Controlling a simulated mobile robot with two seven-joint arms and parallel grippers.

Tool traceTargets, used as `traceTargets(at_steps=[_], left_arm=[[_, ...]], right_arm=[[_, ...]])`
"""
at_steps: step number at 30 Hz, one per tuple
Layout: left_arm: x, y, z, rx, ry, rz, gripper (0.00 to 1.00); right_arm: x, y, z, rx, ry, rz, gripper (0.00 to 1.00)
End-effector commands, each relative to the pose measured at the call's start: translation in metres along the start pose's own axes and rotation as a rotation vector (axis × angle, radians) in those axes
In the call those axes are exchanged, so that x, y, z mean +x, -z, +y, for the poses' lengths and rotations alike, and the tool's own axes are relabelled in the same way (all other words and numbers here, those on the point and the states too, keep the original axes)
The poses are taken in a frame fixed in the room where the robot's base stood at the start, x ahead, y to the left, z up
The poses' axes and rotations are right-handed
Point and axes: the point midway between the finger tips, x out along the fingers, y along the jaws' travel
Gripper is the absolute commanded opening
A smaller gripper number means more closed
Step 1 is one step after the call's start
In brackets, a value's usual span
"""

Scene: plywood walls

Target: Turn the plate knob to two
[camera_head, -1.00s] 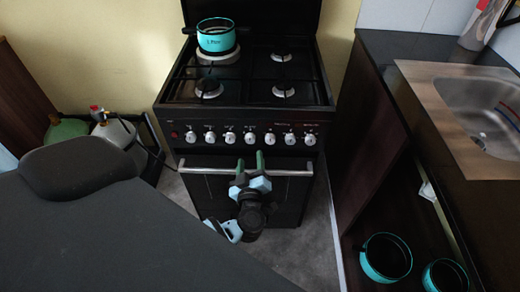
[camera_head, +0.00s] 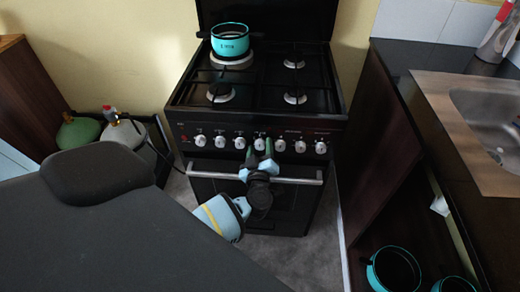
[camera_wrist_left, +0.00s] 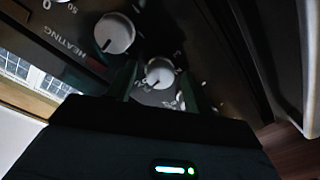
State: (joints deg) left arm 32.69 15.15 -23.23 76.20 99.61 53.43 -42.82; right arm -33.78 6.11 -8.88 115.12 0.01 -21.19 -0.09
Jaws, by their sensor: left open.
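A black stove has a row of several white knobs (camera_head: 239,143) on its front panel. My left gripper (camera_head: 259,149) is in front of the middle of that row, its green fingertips up at knob height. In the left wrist view the gripper (camera_wrist_left: 159,88) is open, with a small white knob (camera_wrist_left: 159,72) between its fingers; I cannot tell whether they touch it. Lettering beside that knob is too unclear to read. A larger white knob (camera_wrist_left: 114,33) with a dark pointer line sits to its left, near the word "HEATING". My right gripper is out of view.
The oven handle (camera_head: 210,176) runs below the knobs, behind my left gripper. A turquoise pot (camera_head: 230,40) stands on the back left plate. A counter with a sink (camera_head: 490,115) is at right; gas bottles (camera_head: 125,132) stand at left.

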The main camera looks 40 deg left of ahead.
Motion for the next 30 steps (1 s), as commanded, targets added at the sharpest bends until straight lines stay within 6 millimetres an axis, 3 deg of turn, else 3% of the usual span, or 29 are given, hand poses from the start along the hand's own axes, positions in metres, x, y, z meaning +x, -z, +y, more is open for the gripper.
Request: traceTargets(at_steps=[4,14,23,30], left_arm=[[-0.0002,0.0001,0.0001,0.0,0.0,0.0,0.52],[-0.0004,0.0001,0.0,0.0,0.0,0.0,0.09],[-0.0009,-0.0002,-0.0002,-0.031,0.002,-0.002,0.07],[-0.0015,-0.0007,-0.0001,-0.163,0.007,-0.01,0.07]], right_arm=[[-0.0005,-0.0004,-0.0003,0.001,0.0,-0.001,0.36],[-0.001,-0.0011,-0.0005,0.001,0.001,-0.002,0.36],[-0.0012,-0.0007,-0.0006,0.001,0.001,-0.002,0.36],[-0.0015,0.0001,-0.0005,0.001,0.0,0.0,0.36]])
